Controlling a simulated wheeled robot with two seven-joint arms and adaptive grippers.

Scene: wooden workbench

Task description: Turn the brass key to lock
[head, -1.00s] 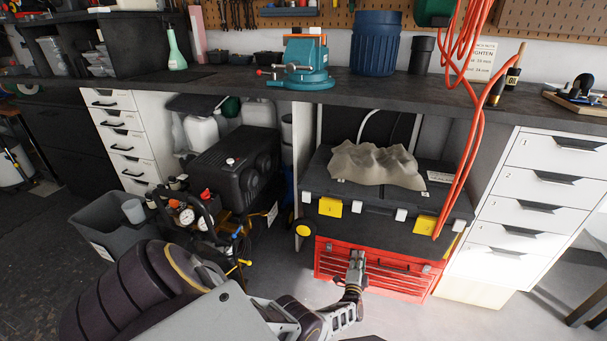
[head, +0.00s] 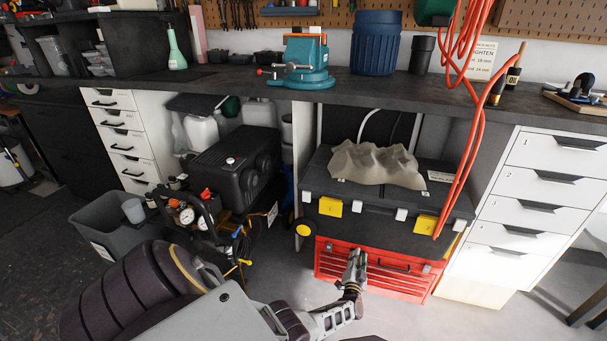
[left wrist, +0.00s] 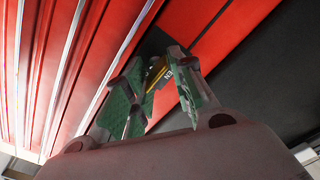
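The red tool chest (head: 330,268) stands on the floor under the bench, and its drawer fronts fill much of the left wrist view (left wrist: 60,60). My left gripper (head: 356,254) is at the upper front of the chest and hides the lock area in the head view. In the left wrist view its green-padded fingers (left wrist: 157,66) close in around a small brass key (left wrist: 155,73) at the chest front. My right gripper is in neither view.
A black case (head: 375,236) with yellow latches sits on top of the chest, with a crumpled cloth (head: 375,164) on it. A red hose (head: 462,170) hangs at the right. An air compressor (head: 235,165) stands left, white drawers (head: 535,195) right.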

